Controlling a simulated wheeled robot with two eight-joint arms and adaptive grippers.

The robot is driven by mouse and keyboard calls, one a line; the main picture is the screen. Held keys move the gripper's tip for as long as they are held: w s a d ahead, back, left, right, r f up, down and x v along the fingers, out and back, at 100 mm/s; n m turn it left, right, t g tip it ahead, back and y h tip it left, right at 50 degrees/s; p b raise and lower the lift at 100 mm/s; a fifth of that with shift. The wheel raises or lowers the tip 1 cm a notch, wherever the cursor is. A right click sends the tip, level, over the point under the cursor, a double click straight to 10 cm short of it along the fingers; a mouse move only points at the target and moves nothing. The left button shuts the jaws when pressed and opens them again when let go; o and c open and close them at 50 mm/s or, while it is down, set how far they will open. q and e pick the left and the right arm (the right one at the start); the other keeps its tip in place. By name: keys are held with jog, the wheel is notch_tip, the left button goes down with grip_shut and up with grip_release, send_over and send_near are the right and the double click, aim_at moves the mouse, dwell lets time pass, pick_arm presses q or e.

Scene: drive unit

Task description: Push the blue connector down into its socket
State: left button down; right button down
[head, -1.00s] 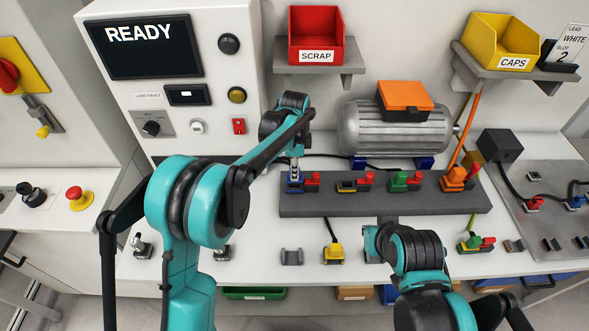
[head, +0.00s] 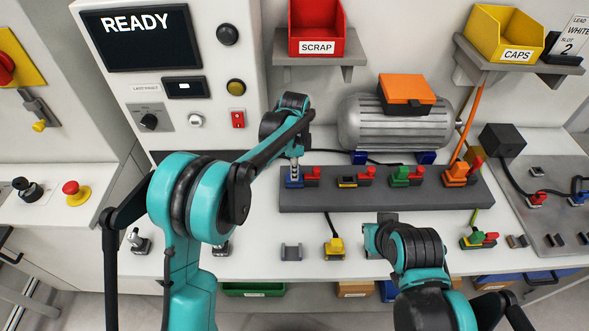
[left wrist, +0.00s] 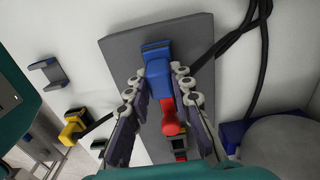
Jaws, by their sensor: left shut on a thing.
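The blue connector (head: 293,183) is at the left end of the dark grey socket block (head: 385,202), with a red lever (head: 312,174) just to its right. My left gripper (head: 295,171) comes down from above and is shut on the blue connector. In the left wrist view my left fingers (left wrist: 160,93) lie on both sides of the blue connector (left wrist: 156,66), with the red lever (left wrist: 173,120) close by. How deep the connector sits in its socket cannot be seen. My right gripper (head: 374,240) hangs in front of the block; its fingertips do not show clearly.
A loose yellow connector (head: 334,247) and a grey clip (head: 291,252) lie in front. A motor (head: 390,125) stands behind. Red (head: 317,28) and yellow (head: 503,32) bins sit on shelves.

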pick_arm(q)
jog(key=shift+f, duration=0.1)
jog(key=c, duration=1.3)
grip_release()
jog(key=shift+o, duration=0.2)
notch_tip(320, 180, up, 17)
jog(key=p, duration=0.4)
jog(key=shift+a, duration=0.1)
